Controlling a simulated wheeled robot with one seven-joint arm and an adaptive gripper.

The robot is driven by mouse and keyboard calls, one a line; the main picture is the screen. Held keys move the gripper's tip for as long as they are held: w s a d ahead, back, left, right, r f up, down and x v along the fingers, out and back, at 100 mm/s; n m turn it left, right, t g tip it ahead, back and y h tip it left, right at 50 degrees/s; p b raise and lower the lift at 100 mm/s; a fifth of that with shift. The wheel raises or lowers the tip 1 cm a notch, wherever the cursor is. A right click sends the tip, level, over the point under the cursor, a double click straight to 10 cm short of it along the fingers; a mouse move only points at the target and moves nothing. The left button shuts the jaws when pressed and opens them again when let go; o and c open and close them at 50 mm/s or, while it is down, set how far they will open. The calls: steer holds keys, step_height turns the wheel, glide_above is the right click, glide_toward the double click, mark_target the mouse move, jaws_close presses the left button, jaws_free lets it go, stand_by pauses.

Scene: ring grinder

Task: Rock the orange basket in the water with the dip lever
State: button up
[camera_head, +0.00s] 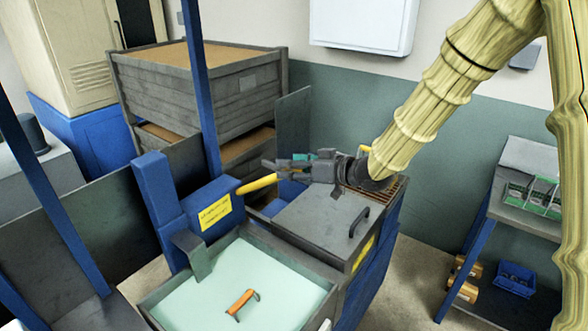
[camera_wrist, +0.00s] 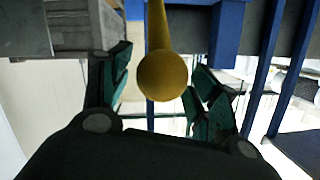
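The dip lever (camera_head: 258,184) is a yellow rod sticking out of a blue housing with a yellow label. In the wrist view its round yellow knob (camera_wrist: 162,76) faces me between my two fingers, with a gap visible on each side. My gripper (camera_head: 277,171) is open at the lever's outer end; it also shows in the wrist view (camera_wrist: 159,64). An orange piece with a dark handle (camera_head: 241,302), seemingly the top of the orange basket, shows in the pale water tank (camera_head: 205,285). The rest of the basket cannot be made out.
A grey lid with a dark handle (camera_head: 359,221) lies beside the tank, below my gripper. A blue post (camera_head: 200,90) and grey crates (camera_head: 195,95) stand behind the lever. A shelf with green parts (camera_head: 535,195) is at the right.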

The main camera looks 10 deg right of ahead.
steer(key=shift+f, duration=0.2)
steer(key=shift+s+d+r, duration=0.1)
steer(key=shift+s+d, duration=0.2)
steer(key=shift+d, duration=0.1)
steer(key=v, duration=1.1)
steer(key=shift+s, duration=0.1)
